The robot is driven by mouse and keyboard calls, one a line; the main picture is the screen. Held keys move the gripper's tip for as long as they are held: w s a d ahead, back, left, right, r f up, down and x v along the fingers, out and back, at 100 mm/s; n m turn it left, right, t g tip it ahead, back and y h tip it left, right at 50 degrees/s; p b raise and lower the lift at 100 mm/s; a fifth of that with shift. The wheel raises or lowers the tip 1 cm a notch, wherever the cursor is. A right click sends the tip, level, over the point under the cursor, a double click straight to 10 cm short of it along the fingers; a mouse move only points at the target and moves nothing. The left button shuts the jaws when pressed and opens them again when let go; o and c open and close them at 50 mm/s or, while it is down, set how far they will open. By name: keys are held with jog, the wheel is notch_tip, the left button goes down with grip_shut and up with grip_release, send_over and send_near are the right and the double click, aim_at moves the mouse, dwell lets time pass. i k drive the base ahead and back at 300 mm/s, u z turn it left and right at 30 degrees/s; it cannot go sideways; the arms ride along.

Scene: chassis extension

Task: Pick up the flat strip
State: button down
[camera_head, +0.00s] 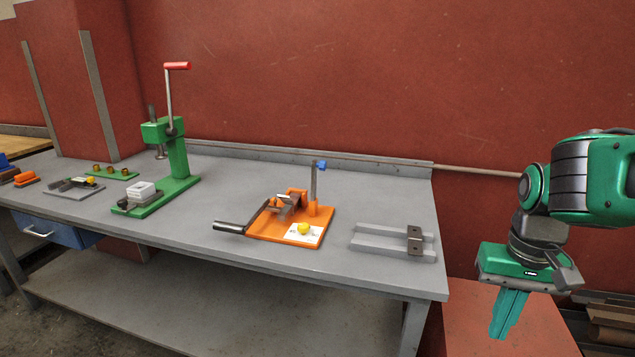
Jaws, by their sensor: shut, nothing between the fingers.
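A small dark brown flat strip (415,241) with holes lies across the right part of two parallel grey rails (375,243) on the workbench, near its right end. My gripper (503,330) hangs to the right of the bench, beyond its right edge, with its teal fingers pointing down. The fingers are together and nothing is seen between them. The gripper is well apart from the strip.
The grey workbench (340,262) carries an orange fixture (270,238) with a black handle left of the rails. A tall green press (178,160) stands further left. A red block (510,325) is below my gripper. Bare bench surrounds the rails.

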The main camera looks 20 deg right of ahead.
aim_at(295, 197)
jog(key=k, duration=0.45)
jog(key=z, duration=0.45)
jog(key=i, duration=1.25)
jog(key=z, duration=0.4)
